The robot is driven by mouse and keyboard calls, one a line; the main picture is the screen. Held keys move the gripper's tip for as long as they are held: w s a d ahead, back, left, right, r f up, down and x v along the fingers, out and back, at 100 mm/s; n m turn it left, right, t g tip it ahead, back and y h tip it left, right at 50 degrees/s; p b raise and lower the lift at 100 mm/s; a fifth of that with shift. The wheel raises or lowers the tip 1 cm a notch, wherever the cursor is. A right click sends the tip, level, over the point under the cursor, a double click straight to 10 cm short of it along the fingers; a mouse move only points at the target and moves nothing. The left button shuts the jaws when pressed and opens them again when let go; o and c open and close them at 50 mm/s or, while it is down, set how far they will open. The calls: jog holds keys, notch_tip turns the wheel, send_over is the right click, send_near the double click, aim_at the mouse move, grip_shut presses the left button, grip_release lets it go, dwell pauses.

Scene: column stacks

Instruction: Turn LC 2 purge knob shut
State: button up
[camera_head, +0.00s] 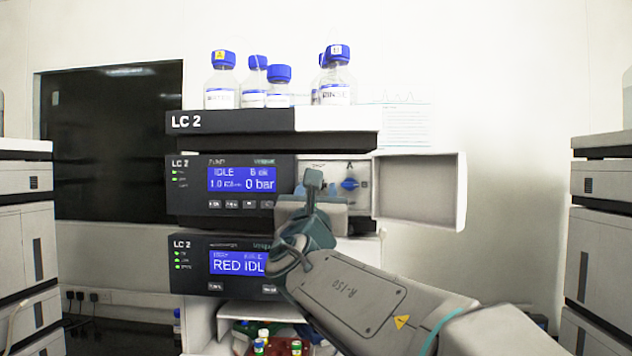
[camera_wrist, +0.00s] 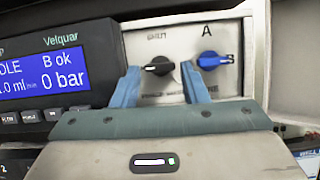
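The LC 2 pump module (camera_head: 235,185) has its front compartment open, with two knobs inside. The black knob (camera_wrist: 159,66) is at left under small blurred lettering that seems to read SHUT; I take it as the purge knob. A pale mark shows on its left part. The blue knob (camera_wrist: 214,61) is to its right, under the letter A; it also shows in the head view (camera_head: 350,184). My gripper (camera_wrist: 159,69) is open, its two blue fingers apart on either side of the black knob. Contact cannot be told. In the head view, my gripper (camera_head: 313,180) hides the black knob.
The open door (camera_head: 420,190) stands out to the right of the compartment. Bottles with blue caps (camera_head: 278,88) stand on top of the stack. A second module (camera_head: 225,264) sits below, with vials (camera_head: 280,345) under it. Other stacks stand at far left and right.

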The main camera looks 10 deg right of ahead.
jog(key=shift+w+d+r, duration=0.1)
jog(key=shift+w+r, duration=0.1)
jog(key=shift+w, duration=0.3)
jog(key=c, duration=0.7)
